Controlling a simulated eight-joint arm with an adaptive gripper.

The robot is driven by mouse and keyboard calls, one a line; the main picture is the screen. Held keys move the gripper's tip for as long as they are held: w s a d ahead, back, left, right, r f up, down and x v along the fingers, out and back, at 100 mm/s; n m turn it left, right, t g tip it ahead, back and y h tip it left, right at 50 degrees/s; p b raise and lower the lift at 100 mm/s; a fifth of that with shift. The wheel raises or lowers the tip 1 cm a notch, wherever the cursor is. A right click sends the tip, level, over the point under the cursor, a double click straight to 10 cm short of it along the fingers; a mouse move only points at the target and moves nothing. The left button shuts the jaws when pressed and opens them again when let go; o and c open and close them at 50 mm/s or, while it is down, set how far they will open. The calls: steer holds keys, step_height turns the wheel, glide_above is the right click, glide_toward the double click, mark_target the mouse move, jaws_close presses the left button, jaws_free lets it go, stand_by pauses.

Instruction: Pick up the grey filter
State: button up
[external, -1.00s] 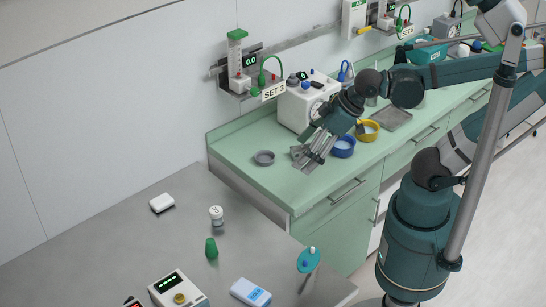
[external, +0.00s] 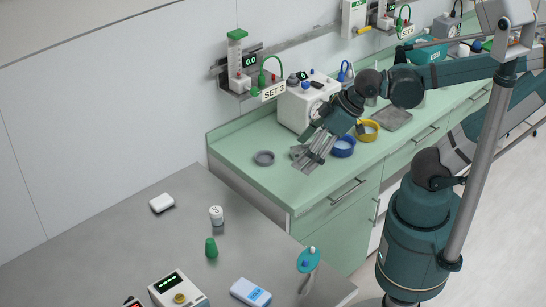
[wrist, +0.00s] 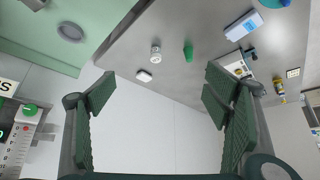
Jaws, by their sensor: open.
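A small round grey disc, which looks like the grey filter (external: 263,158), lies flat on the green counter (external: 240,148) near its left end. It also shows in the wrist view at the upper left (wrist: 71,31), beyond the left finger. My gripper (external: 309,157) is above the counter, to the right of the disc and apart from it. In the wrist view my gripper (wrist: 160,95) has its two fingers spread wide with nothing between them.
Blue (external: 343,147) and yellow (external: 367,131) bowls and a white device (external: 305,103) stand near my gripper. The grey table (external: 110,235) in front holds a white-capped jar (external: 216,215), a green cone (external: 211,248) and devices.

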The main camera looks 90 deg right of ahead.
stand_by(0.4)
steer(key=c, duration=1.5)
steer(key=shift+c, duration=0.2)
steer(key=shift+d, duration=0.1)
